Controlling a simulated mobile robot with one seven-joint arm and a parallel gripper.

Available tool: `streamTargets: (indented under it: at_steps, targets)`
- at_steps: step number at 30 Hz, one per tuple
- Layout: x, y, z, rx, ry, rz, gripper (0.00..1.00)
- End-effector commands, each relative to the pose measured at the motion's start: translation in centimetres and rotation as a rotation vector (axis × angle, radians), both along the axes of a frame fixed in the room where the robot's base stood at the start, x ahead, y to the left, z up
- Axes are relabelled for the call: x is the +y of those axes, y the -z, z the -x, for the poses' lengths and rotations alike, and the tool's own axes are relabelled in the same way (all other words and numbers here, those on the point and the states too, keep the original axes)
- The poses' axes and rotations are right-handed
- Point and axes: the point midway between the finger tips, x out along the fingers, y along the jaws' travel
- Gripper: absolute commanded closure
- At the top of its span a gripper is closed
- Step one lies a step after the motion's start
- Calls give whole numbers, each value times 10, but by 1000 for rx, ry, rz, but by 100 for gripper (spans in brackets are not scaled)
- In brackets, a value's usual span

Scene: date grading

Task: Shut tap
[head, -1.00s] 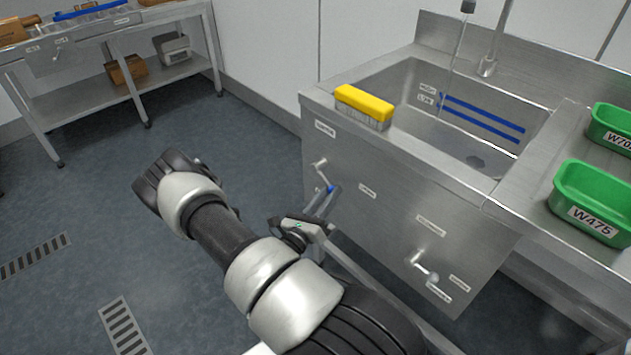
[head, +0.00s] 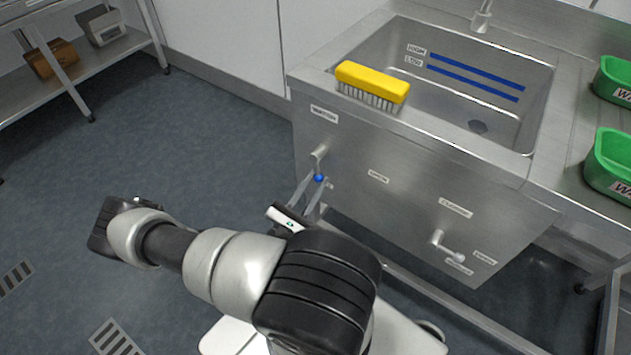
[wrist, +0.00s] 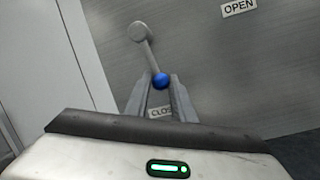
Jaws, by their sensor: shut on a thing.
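The tap's lever (head: 318,160) is on the sink's front panel, under a label that is hard to read. It has a blue ball end (head: 319,178). My gripper (head: 311,188) is shut on the blue ball, with one finger on each side. In the wrist view, the lever (wrist: 148,51) slants down from its round hub to the blue ball (wrist: 161,81), toward a partly hidden CLOSED label (wrist: 160,112). The OPEN label (wrist: 238,8) is up to the right. The tap spout's base (head: 482,20) shows behind the basin, and no water stream shows.
A second lever (head: 446,246) is lower right on the panel. A yellow brush (head: 372,82) lies on the sink's front rim. Green bins (head: 612,165) stand on the right counter. A shelf rack (head: 100,55) is at the upper left.

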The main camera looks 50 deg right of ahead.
Motion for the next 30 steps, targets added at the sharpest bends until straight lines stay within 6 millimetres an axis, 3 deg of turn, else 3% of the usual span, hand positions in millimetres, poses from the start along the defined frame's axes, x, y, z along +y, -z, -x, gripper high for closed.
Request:
streamTargets:
  at_steps: [9, 26, 27, 30]
  targets:
    - [1, -4, -8, -139, 6, 3, 100]
    - [1, -4, -10, -173, 9, -1, 100]
    - [1, -4, -10, -173, 9, -1, 76]
    - [1, -3, -10, -172, 8, -2, 59]
